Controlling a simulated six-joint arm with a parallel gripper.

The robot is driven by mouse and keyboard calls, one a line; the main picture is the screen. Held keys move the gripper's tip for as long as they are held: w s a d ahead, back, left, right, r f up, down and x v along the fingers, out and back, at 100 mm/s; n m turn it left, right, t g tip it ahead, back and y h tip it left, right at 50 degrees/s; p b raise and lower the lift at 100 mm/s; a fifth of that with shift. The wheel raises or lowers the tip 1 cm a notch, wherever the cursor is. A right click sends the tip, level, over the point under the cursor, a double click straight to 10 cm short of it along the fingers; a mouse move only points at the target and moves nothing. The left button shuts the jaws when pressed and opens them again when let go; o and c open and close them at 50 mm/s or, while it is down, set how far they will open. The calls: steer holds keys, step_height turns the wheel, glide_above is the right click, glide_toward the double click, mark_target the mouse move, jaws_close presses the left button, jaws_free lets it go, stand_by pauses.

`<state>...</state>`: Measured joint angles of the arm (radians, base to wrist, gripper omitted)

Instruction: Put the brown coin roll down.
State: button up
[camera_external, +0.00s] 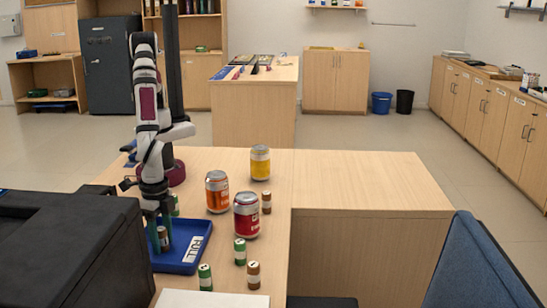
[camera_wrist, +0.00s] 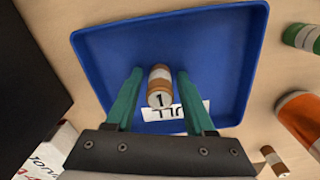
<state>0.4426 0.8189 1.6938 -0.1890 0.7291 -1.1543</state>
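The brown coin roll (camera_external: 163,238) stands in the blue tray (camera_external: 187,267), between the fingers of my gripper (camera_external: 161,236). In the wrist view the roll (camera_wrist: 160,85) shows its end marked "1" and a white band. My gripper (camera_wrist: 158,75) has its two green fingers spread on either side of the roll, with a visible gap on each side. The fingers reach down into the blue tray (camera_wrist: 90,60). A white label lies in the tray, partly hidden by the roll and a finger. The roll's contact with the tray floor is hard to see.
Right of the tray stand an orange can (camera_external: 217,192), a red can (camera_external: 246,215) and a yellow can (camera_external: 260,163). Loose coin rolls stand nearby, including green (camera_external: 240,251) and brown (camera_external: 253,275) ones. A black machine (camera_external: 70,245) is close on the left.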

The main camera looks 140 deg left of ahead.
mark_target(161, 228)
steer(key=shift+o, duration=0.3)
step_height(161, 228, up, 12)
steer(key=shift+r, duration=0.2)
steer(key=s+a+r+m, duration=0.4)
steer(key=s+a+r, duration=0.4)
steer(key=a, duration=0.4)
steer(key=s+a+m+y, duration=0.1)
steer(key=s+a+m, duration=0.2)
steer(key=s, duration=0.6)
steer(key=s+a+m, duration=0.4)
steer(key=s+a, duration=0.3)
steer(key=s, duration=0.2)
steer(key=shift+r+m+y, duration=0.25)
steer(key=shift+m+y, duration=0.05)
steer(key=shift+y, duration=0.1)
steer(key=shift+o, duration=0.4)
steer(key=shift+w, duration=0.1)
